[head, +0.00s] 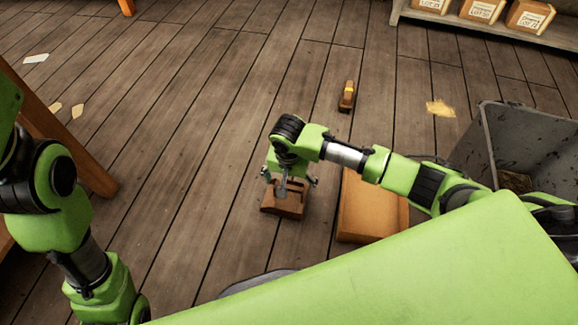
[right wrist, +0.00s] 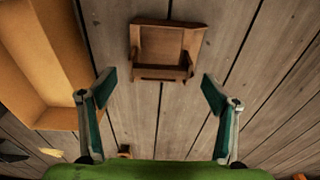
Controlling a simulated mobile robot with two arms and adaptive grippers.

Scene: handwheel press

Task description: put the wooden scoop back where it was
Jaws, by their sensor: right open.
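The wooden scoop (head: 285,207) is a reddish-brown, open box shape lying on the plank floor. It also shows in the right wrist view (right wrist: 168,45), with its hollow facing the camera and a thicker bar along its lower edge. My right gripper (head: 290,184) is over the scoop in the head view and partly covers it. In the right wrist view its two fingers (right wrist: 158,79) are spread wide and empty, with the scoop beyond and between their tips. I see no contact. My left arm shows at the left, but its gripper is out of view.
An orange-brown open box (head: 372,212) stands just right of the scoop. A grey bin (head: 478,150) is farther right. A shelf with cartons (head: 482,10) is at the back right. Floor left of the scoop is clear.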

